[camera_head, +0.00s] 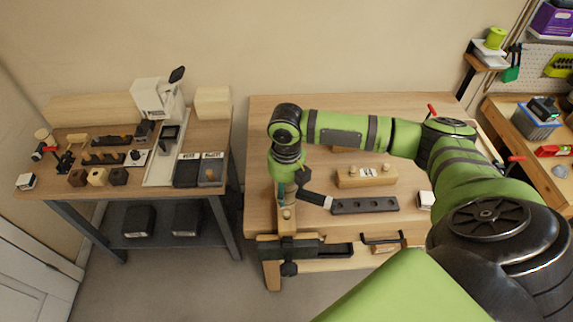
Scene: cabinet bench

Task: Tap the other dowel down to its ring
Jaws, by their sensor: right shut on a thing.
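My right gripper (290,190) points down over the left part of the middle bench and is shut on what looks like a mallet, with a dark, pale-ended part (315,199) sticking out to the right. Just below it, a light wooden piece (287,226) stands at the dark vise, with a small round dowel-like top (287,214). A wooden block (352,180) with two small pale pegs on top lies further back to the right. The rings are too small to make out. My left gripper is not in view.
A dark bar with holes (365,205) lies right of the gripper. The dark vise (305,248) is at the bench's front edge. A small white box (424,199) sits further right. A second table (217,130) at left holds blocks, trays and a white machine (155,98).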

